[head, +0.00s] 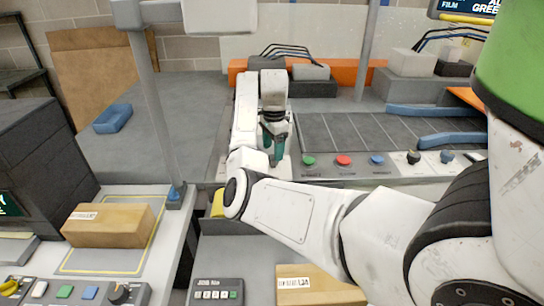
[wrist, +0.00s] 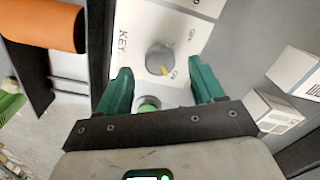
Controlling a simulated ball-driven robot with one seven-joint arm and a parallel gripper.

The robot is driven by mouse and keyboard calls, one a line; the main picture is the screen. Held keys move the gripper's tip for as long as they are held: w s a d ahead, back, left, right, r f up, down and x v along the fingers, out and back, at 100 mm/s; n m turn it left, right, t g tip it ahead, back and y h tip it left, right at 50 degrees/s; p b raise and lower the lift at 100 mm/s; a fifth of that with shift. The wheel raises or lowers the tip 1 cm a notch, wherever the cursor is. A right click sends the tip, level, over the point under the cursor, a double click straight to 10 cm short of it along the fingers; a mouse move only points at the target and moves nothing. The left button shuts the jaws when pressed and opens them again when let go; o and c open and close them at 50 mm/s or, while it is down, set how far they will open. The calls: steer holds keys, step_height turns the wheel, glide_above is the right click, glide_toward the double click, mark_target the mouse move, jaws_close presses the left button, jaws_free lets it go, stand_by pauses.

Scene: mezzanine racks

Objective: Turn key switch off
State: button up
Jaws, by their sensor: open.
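The key switch (wrist: 158,56) is a grey round knob on a white panel lettered KEY in the wrist view. Its yellow mark points down and right in the picture, toward a small label I cannot read surely. My gripper (wrist: 162,84) has two green fingers, spread apart and empty, one on each side of the space just below the knob. Whether a finger touches the knob cannot be told. In the head view my gripper (head: 272,148) points down at the left end of the button panel (head: 400,171), and the key switch is hidden there.
A green button (wrist: 148,103) shows between the fingers. An orange cylinder (wrist: 45,28) is at upper left. In the head view, green (head: 308,161), red (head: 343,161) and blue (head: 376,161) buttons stand right of my gripper. A cardboard box (head: 108,225) lies at left.

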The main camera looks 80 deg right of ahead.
mark_target(273, 162)
steer(key=shift+f, duration=1.65)
steer(key=c, duration=1.1)
steer(key=shift+o, duration=0.2)
